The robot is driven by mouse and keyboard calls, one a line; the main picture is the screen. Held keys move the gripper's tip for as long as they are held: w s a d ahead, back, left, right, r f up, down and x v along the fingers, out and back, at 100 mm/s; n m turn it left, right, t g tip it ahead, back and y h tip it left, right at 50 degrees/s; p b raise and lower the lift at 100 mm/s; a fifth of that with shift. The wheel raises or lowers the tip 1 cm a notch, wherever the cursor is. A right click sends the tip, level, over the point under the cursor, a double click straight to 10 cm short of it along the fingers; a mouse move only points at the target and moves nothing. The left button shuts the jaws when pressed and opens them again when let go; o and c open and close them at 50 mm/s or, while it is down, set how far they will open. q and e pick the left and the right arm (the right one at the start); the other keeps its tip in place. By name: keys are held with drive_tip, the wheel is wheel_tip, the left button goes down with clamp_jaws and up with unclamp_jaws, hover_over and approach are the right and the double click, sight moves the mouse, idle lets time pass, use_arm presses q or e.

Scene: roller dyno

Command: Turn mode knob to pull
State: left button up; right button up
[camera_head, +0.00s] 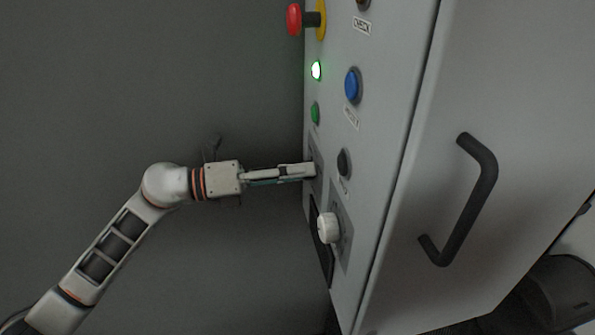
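My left gripper (308,171) reaches in from the left, and its fingertips are at the face of the grey control panel (385,45). They lie over a dark plate on the panel, and any knob there is hidden behind the fingers. The fingers are seen edge-on, so I cannot tell whether they are open or shut on something. A white round knob (328,228) sits on another plate below and to the right of the fingertips, apart from them. I cannot read its markings or tell which knob is the mode knob. My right gripper is not in view.
Above the fingertips are a red emergency button (294,19), a lit green lamp (316,70), a green button (315,113) and a blue button (353,85). A black button (344,162) is close to the right. A dark door handle (474,200) sticks out farther right.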

use_arm(q)
drive_tip(key=c, duration=0.6)
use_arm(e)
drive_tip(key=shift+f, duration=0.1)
use_arm(q)
drive_tip(key=m+b, duration=0.8)
drive_tip(key=shift+f+m, duration=0.2)
drive_tip(key=shift+m, duration=0.1)
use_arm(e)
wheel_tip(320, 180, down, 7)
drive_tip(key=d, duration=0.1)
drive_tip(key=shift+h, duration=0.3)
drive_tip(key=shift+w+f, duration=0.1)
use_arm(q)
drive_tip(key=shift+r, duration=0.1)
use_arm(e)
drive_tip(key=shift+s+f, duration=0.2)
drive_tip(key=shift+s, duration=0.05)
